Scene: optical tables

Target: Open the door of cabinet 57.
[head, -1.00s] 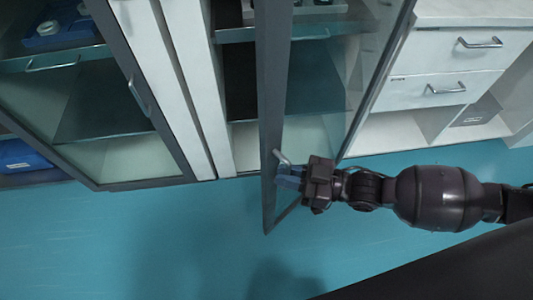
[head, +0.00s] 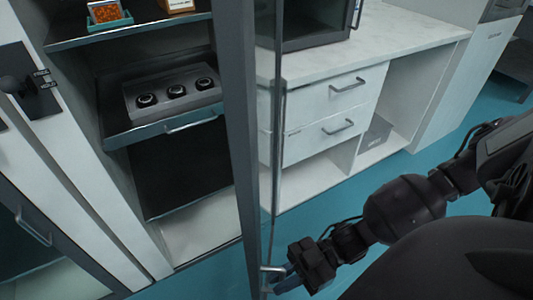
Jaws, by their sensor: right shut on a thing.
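The cabinet door (head: 238,120) is a dark-framed glass door. It stands swung open and shows nearly edge-on in the middle of the head view. My right gripper (head: 279,277) is shut on the door's metal handle (head: 268,268), low in the view. The open cabinet shows left of the door, with a dark upper shelf (head: 150,27) and a pull-out shelf (head: 165,125) below it. I cannot read the number 57 on it. My left gripper is not in view.
A white counter with drawers (head: 335,88) stands right of the door, with a dark glass-fronted box (head: 312,25) on top. A neighbouring cabinet door with a handle (head: 33,228) is at lower left. Teal floor (head: 455,135) shows at right.

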